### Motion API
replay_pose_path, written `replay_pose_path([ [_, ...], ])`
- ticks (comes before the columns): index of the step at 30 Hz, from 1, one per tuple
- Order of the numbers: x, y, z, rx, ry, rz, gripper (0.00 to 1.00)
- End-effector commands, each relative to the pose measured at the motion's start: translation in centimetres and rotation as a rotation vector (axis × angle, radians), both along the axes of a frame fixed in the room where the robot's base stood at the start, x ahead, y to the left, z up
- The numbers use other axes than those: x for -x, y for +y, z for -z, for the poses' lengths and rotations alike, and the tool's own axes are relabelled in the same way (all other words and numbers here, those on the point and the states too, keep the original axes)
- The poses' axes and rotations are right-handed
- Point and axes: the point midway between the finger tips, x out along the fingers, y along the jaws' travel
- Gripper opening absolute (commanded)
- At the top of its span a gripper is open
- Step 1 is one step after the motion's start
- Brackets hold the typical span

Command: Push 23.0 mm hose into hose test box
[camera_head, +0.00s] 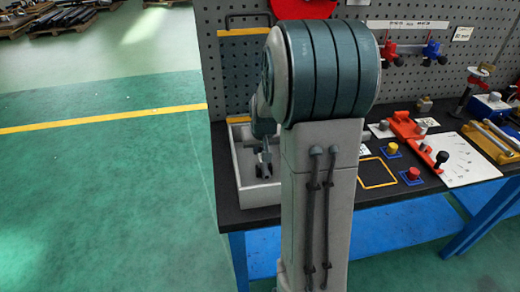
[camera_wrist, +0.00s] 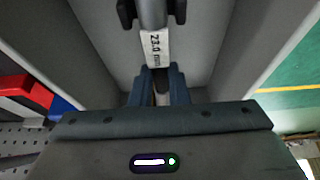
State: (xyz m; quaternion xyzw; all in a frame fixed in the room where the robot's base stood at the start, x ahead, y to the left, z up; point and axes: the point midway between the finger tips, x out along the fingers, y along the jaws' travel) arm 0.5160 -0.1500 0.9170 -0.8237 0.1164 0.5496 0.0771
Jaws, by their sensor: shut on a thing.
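The grey hose (camera_wrist: 152,13) shows in the wrist view with a white label that appears to read 23.0 mm. Dark lugs flank its far end at the top of the picture. My gripper (camera_wrist: 160,72) is shut on the hose behind the label. The grey hose test box (camera_head: 243,172) stands at the table's left end in the head view. Its grey walls (camera_wrist: 95,25) surround the hose in the wrist view, so the hose is over or inside the box. My arm hides the box's right part. I cannot tell whether the hose end touches anything.
A perforated tool board (camera_head: 232,75) rises behind the dark table (camera_head: 340,205). Red and blue fixtures, a red clamp-like part (camera_head: 405,127) and a white plate (camera_head: 465,160) stand to the right. Open green floor (camera_head: 110,200) lies left of the table.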

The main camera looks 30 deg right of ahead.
Motion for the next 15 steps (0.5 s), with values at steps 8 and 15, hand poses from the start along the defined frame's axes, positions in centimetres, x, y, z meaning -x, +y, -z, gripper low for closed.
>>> replay_pose_path([
  [8, -0.04, -0.01, -0.03, 0.0, -0.001, 0.0, 0.0],
  [15, -0.4, -0.12, 0.03, 0.0, 0.0, 0.0, 0.0],
])
